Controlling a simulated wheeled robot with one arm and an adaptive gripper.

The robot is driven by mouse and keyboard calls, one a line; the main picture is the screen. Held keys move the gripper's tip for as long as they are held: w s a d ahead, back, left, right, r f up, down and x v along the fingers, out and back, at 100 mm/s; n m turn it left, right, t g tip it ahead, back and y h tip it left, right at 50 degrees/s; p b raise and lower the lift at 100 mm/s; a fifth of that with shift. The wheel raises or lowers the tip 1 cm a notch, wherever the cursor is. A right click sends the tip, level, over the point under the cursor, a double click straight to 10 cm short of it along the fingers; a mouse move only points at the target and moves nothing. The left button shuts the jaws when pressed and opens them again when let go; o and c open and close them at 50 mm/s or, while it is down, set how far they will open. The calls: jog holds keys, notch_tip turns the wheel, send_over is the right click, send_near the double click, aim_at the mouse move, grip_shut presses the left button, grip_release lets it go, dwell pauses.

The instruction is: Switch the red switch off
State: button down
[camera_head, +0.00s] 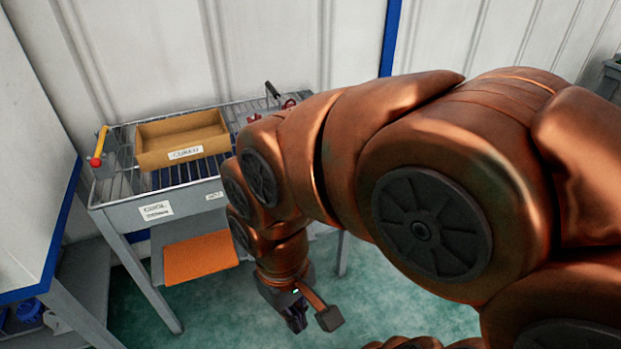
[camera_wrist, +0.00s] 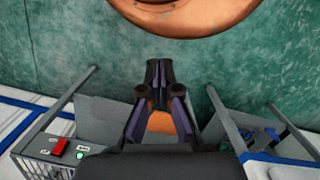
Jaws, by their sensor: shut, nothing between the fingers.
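The red switch (camera_wrist: 60,146) shows in the wrist view at the lower left, on a grey panel with a small green light (camera_wrist: 80,155) beside it. It is too small to tell which way it is set. I cannot pick it out in the head view, where my arm covers much of the table. My gripper (camera_head: 297,325) hangs low in front of the table in the head view. In the wrist view its fingers (camera_wrist: 159,68) are shut and empty, apart from the switch.
A grey rack table (camera_head: 106,192) holds a tan labelled box (camera_head: 160,138) and a yellow lever with a red end (camera_head: 97,155). An orange panel (camera_head: 200,257) sits below the table top. A blue-edged white cabinet (camera_head: 35,220) stands left. Green floor (camera_head: 225,320) is open in front.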

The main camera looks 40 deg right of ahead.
jog(key=w+f+m+t+y+b, duration=0.25)
jog(key=w+f+b, duration=0.2)
jog(key=w, duration=0.35)
jog(key=w+f+m+t+y+b, duration=0.1)
jog(key=w+f+m+t+b, duration=0.15)
jog(key=w+b, duration=0.4)
jog(key=w+d+f+m+t+b, duration=0.3)
jog(key=w+d+m+b, duration=0.15)
jog(key=w+d, duration=0.6)
jog(key=d+f+m+t+h+b, duration=0.1)
jog(key=d+m, duration=0.3)
jog(key=d, duration=0.6)
jog(key=w+d+f+m+t+h+b, duration=0.1)
jog(key=d+f+m+h+b, duration=0.1)
jog(key=d, duration=0.7)
jog(key=w+d+f+m+t+h+b, duration=0.1)
jog(key=d+m+h+b, duration=0.3)
jog(key=d, duration=0.6)
jog(key=shift+d+f+m+t, duration=0.3)
jog(key=shift+f+m+t, duration=0.3)
jog(key=shift+m, duration=0.55)
jog(key=shift+w+f, duration=0.1)
